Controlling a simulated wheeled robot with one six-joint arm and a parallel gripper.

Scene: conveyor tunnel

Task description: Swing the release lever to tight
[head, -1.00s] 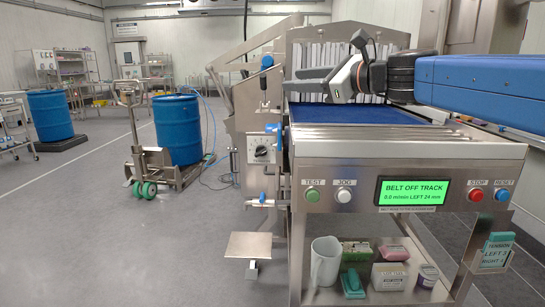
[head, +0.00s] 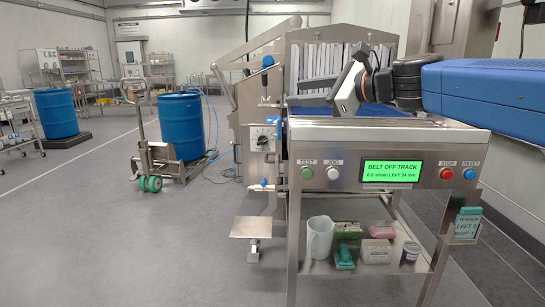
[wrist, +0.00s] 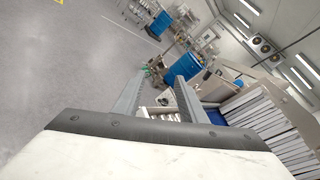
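A lever with a blue grip (head: 267,62) stands on the steel frame at the left of the conveyor tunnel. A second, smaller blue handle (head: 263,183) sits lower on the same frame, beneath a dial (head: 263,139). I cannot tell which is the release lever; no tight mark is readable. My gripper (wrist: 158,83) is open and empty in the wrist view, its two fingers apart. In the head view it hangs above the blue belt (head: 301,101), right of the levers and clear of them.
The cabinet front holds buttons and a green screen (head: 393,172) reading BELT OFF TRACK. A jug (head: 319,237) and small boxes stand on the shelf below. A foot pedal (head: 251,227) juts out at lower left. Open floor lies left, with blue drums (head: 180,127) further back.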

